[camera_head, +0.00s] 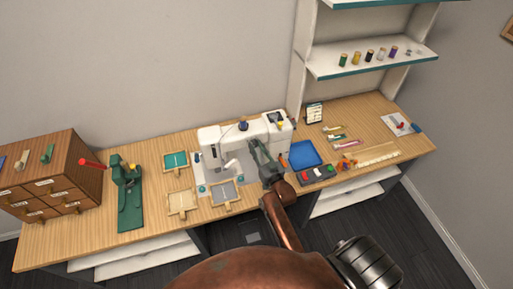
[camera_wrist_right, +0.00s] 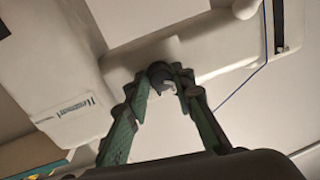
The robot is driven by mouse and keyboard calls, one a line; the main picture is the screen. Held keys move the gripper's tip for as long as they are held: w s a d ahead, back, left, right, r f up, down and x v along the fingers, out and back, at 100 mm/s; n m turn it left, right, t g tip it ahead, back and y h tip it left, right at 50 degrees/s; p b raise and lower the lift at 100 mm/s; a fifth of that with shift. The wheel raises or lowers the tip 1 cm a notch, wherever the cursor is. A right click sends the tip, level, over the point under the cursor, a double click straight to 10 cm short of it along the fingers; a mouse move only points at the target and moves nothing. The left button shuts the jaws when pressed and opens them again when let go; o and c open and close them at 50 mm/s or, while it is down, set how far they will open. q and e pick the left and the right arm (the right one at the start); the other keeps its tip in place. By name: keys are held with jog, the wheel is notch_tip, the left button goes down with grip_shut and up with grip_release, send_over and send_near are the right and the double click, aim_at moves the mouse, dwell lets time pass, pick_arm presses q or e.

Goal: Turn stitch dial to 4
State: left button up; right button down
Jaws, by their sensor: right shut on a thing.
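The white sewing machine (camera_head: 222,140) stands on the wooden table in the head view, and its pale body (camera_wrist_right: 65,75) fills much of the right wrist view. My right gripper (camera_head: 258,148) reaches its front on the right side. In the right wrist view my right gripper (camera_wrist_right: 165,80) has its two green fingers closed on a small dark dial (camera_wrist_right: 157,70) on the machine. The fingertips partly hide the dial, and no number on it can be read. In the head view the gripper hides the dial. My left gripper is not in view.
A blue tray (camera_head: 305,154) and a dark box with coloured buttons (camera_head: 318,174) are right of the gripper. A green stand (camera_head: 129,200) and a wooden drawer cabinet (camera_head: 70,180) stand left. Small framed pieces (camera_head: 181,203) lie before the machine. A shelf (camera_head: 372,64) holds spools.

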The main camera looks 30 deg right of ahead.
jog(key=m+p, duration=0.1)
jog(key=m, duration=0.2)
jog(key=shift+m, duration=0.3)
jog(key=m+p, duration=0.1)
jog(key=m, duration=0.2)
jog(key=shift+m+t, duration=0.4)
jog(key=m+h, duration=0.1)
jog(key=m, duration=0.3)
jog(key=shift+f+m, duration=0.1)
jog(key=shift+m, duration=0.3)
jog(key=shift+a+m+h+p, duration=0.1)
jog(key=shift+m+h+p, duration=0.3)
jog(key=shift+m, duration=1.5)
jog(key=shift+f+m, duration=0.1)
jog(key=shift+m, duration=0.2)
jog(key=c, duration=1.7)
grip_release()
jog(key=shift+o, duration=0.2)
